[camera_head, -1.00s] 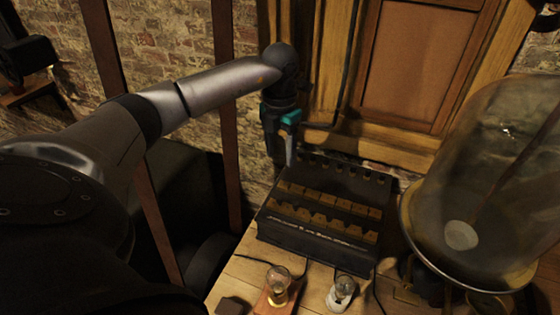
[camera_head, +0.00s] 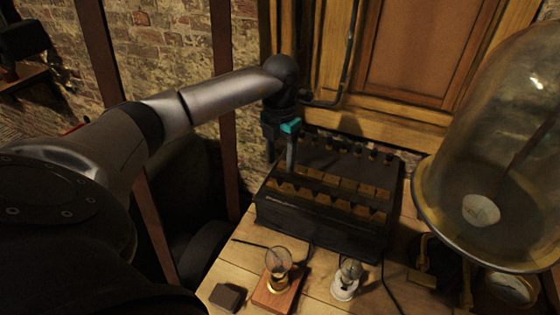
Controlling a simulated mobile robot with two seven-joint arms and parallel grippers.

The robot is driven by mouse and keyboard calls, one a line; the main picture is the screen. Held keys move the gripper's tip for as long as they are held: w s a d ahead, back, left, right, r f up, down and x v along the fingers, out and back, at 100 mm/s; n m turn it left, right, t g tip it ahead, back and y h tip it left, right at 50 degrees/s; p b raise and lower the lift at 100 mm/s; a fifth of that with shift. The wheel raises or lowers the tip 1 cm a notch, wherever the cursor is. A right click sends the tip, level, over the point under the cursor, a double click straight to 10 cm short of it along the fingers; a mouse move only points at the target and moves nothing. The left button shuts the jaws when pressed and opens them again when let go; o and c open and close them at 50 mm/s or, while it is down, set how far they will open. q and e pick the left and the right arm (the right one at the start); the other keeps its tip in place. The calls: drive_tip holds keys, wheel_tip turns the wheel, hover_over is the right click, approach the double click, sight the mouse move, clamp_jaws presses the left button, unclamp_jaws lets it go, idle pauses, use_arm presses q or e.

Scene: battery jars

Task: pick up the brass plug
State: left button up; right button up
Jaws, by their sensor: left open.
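A dark box (camera_head: 310,227) with two rows of brass blocks (camera_head: 345,197) on its top stands on the wooden table. Several dark knob-like plugs (camera_head: 357,150) stand along its back edge. I cannot tell a separate brass plug from the brass blocks at this size. My left gripper (camera_head: 290,174) points down over the left end of the box, near the back row of brass. It is open, with a teal part above its fingers, and nothing shows between them. The fingers hide part of the box's left back corner. My right gripper is not in view.
A bulb (camera_head: 278,259) on a wooden base (camera_head: 277,297) and a bulb on a white base (camera_head: 346,285) stand in front of the box. A small dark block (camera_head: 228,297) lies left. A large glass jar (camera_head: 500,140) stands right. A wall panel (camera_head: 415,50) rises behind.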

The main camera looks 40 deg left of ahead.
sight(280, 177)
use_arm(q)
drive_tip(key=shift+a+f+b, duration=0.1)
drive_tip(key=shift+f+b, duration=2.15)
drive_tip(key=shift+f, duration=0.35)
clamp_jaws()
